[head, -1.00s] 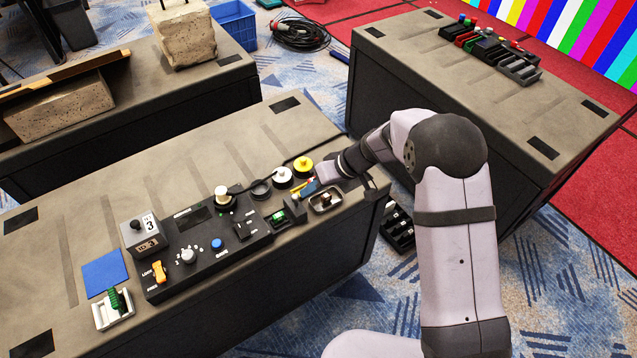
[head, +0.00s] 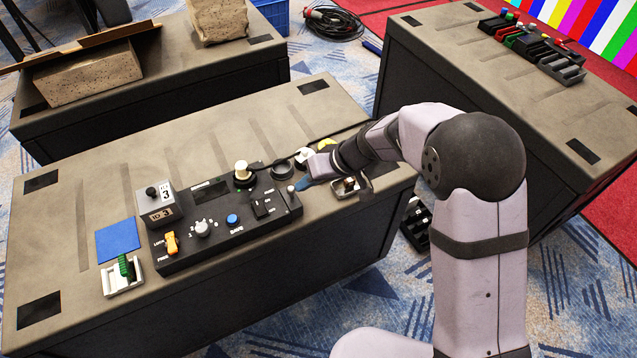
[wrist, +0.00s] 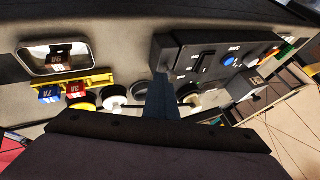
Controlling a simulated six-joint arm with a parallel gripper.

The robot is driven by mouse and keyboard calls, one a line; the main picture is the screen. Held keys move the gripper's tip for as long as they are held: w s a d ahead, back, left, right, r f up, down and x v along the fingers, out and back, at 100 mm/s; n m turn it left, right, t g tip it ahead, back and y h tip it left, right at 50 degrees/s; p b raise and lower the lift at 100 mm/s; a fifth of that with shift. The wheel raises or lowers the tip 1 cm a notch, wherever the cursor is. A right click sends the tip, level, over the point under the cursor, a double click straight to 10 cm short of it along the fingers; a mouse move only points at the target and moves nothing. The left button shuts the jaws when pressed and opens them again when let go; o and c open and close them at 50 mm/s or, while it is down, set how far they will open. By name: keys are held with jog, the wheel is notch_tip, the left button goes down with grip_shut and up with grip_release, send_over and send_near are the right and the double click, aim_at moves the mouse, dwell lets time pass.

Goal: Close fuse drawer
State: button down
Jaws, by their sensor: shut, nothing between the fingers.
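The black control panel (head: 215,220) lies on the near case. At its right end, where the fuse drawer belongs, a small pale knob (head: 291,189) shows, and I see no drawer sticking out.
Beside the panel are a metal dish (wrist: 55,57) and a yellow holder (wrist: 90,80) with a blue and a red fuse. Round white and yellow caps stand near my fingers. A grey block labelled 3 (head: 160,205) and a white holder with a green part (head: 123,275) are at left.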

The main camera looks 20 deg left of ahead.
jog(key=shift+s+a, duration=0.2)
jog(key=shift+s, duration=0.1)
jog(key=w+d+r+b, duration=0.2)
jog(key=d+r, duration=0.6)
jog(key=d, duration=0.1)
jog(key=shift+w+d+r, duration=0.2)
jog(key=shift+w+d, duration=0.1)
jog(key=shift+w, duration=0.05)
